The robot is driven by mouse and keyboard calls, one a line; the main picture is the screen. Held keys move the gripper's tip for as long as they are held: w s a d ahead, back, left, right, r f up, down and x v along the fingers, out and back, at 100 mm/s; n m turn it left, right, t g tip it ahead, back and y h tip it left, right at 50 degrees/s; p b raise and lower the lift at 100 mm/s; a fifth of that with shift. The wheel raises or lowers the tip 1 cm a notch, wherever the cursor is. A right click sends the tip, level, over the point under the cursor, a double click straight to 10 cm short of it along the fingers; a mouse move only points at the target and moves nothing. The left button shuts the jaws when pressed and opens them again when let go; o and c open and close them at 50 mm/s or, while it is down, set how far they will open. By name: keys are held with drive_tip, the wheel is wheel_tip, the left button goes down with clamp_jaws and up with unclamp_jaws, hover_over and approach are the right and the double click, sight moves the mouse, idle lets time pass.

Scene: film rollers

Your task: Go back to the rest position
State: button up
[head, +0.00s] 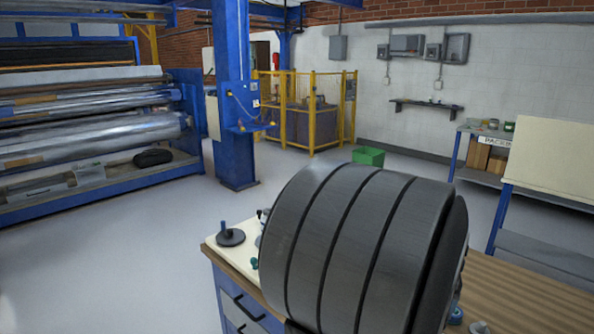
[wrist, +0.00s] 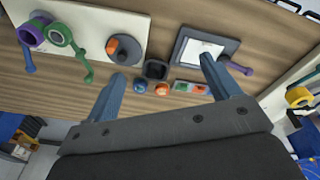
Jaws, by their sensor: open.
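My gripper (wrist: 163,68) shows in the wrist view, with two blue fingers spread wide apart. It is open, and nothing is held between the fingers. It hangs over a wooden bench top (wrist: 75,88). A small dark square cup (wrist: 155,70) appears between the fingertips; I cannot tell how high above it they are. In the head view my gripper is hidden; a large dark banded part of my arm fills the foreground and covers much of the bench.
In the wrist view, a pale board (wrist: 88,22) carries purple and green rings and a grey disc with an orange block. A grey framed panel (wrist: 198,50) lies right. Small coloured items sit near the cup. In the head view, a green bin (head: 368,157) stands on open floor.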

drive_tip(key=shift+s+a+r, duration=0.25)
drive_tip(key=shift+s+a, duration=0.1)
drive_tip(key=shift+a, duration=0.15)
drive_tip(key=d+f+m, duration=0.1)
drive_tip(key=d+f, duration=0.2)
drive_tip(key=d, duration=0.2)
drive_tip(key=d+f+m+g, duration=0.1)
drive_tip(key=d+f+m, duration=0.1)
drive_tip(key=d, duration=0.3)
drive_tip(key=d+f+m+y, duration=0.1)
drive_tip(key=d+f+m, duration=0.1)
drive_tip(key=d+f, duration=0.3)
drive_tip(key=shift+w+f, duration=0.1)
drive_tip(key=shift+w, duration=0.1)
drive_tip(key=shift+d+f, duration=0.1)
drive_tip(key=shift+f, duration=4.4)
drive_tip(key=c, duration=1.6)
